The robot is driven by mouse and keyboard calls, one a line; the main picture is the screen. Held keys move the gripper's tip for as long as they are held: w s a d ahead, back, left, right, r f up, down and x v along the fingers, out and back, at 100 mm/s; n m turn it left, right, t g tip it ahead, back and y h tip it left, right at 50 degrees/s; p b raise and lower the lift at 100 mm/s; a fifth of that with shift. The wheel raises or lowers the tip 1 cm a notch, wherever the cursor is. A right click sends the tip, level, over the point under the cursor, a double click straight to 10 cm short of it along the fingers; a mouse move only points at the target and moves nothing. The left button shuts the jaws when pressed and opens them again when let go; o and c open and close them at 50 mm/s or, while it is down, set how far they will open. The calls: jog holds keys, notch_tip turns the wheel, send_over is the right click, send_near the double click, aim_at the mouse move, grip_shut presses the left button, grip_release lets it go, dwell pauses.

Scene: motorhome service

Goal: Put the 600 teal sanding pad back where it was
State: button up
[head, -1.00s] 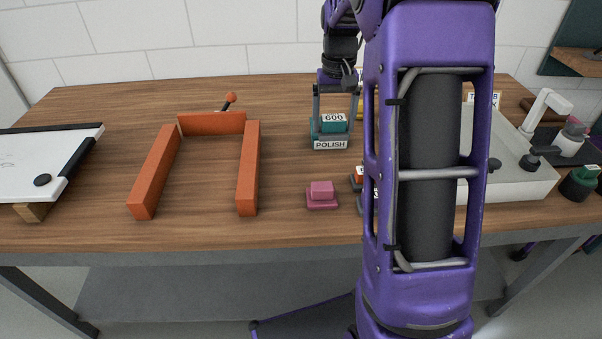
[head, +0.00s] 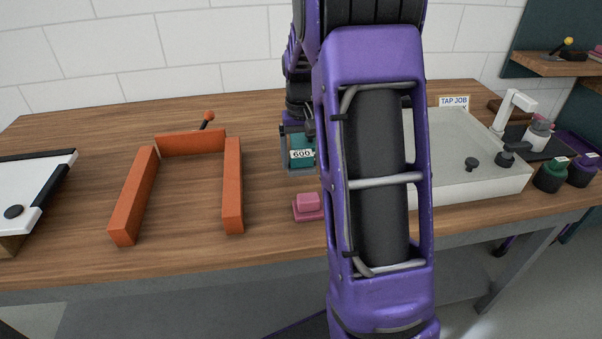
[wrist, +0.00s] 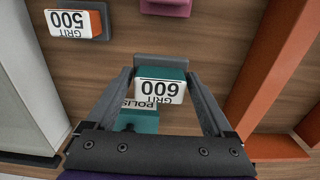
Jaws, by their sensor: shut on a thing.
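The 600 teal sanding pad (head: 301,155) has a teal block on a grey base and a white label. My gripper (head: 297,137) is shut on it, behind the pink pad. In the wrist view, the pad (wrist: 161,83) sits between the two fingers of my gripper (wrist: 161,80), its "GRIT 600" label upside down. A second teal piece (wrist: 137,122) with a "POLISH" label shows partly beyond it. I cannot tell how high the 600 pad is above the bench.
An orange three-sided frame (head: 232,185) stands left. A grey-white sink unit (head: 470,187) is right. My arm hides the bench between.

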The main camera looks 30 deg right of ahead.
aim_at(301, 171)
jog(key=shift+f, duration=2.2)
jog(key=shift+f+b, duration=0.15)
jog(key=shift+b, duration=0.15)
jog(key=o, duration=1.1)
jog(key=shift+c, duration=0.2)
notch_tip(301, 171, up, 12)
jog(key=shift+r+p, duration=0.2)
jog(key=shift+p, duration=0.65)
